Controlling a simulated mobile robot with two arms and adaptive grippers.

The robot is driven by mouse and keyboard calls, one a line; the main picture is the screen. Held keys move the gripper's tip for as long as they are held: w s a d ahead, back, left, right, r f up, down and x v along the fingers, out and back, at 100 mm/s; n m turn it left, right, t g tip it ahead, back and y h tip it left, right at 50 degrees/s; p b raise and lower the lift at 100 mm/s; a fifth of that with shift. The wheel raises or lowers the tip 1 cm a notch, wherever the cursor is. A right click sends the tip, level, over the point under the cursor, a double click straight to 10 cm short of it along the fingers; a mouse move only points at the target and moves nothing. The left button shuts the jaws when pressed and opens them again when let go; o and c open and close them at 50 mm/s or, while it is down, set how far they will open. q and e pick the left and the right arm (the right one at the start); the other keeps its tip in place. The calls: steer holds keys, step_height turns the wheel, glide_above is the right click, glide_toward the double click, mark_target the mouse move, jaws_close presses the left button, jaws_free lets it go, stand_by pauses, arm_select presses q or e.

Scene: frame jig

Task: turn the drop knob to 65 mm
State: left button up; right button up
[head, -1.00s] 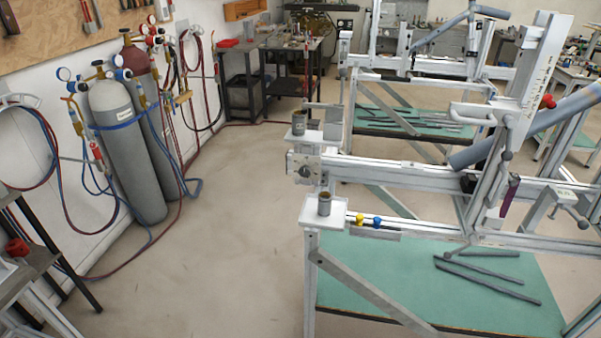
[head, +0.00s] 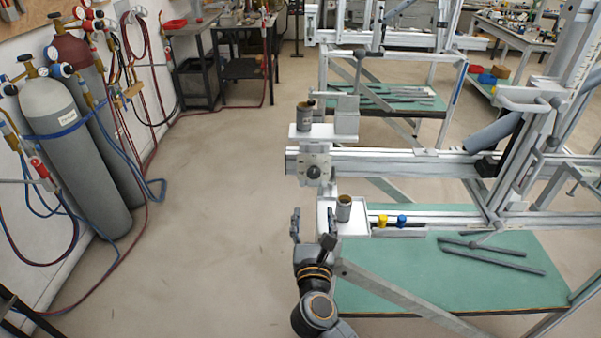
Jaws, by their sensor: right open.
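The frame jig's long grey beam (head: 400,163) runs across the right half of the head view. A round dark knob (head: 313,172) sits on a metal plate at the beam's left end. A yellow knob (head: 382,221) and a blue knob (head: 402,221) sit on the lower rail. No label or readable scale shows which is the drop knob or its setting. My right gripper (head: 313,219) is open and empty, fingers pointing away from me, below the dark knob in the picture and apart from it. My left gripper is out of view.
A green-topped table (head: 400,285) holds dark tubes. Gas cylinders (head: 70,150) stand left; the floor between is clear.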

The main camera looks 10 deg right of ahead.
steer(key=p, duration=0.2)
glide_toward(314, 173)
steer(key=x, duration=0.7)
steer(key=shift+x, duration=0.75)
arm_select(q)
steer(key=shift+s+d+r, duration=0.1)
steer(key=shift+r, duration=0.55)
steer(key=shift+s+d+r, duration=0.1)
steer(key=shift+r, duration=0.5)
arm_select(e)
steer(key=shift+f, duration=0.1)
steer(key=c, duration=1.1)
steer(key=shift+c, duration=0.2)
arm_select(q)
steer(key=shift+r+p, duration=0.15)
steer(key=shift+p, duration=0.2)
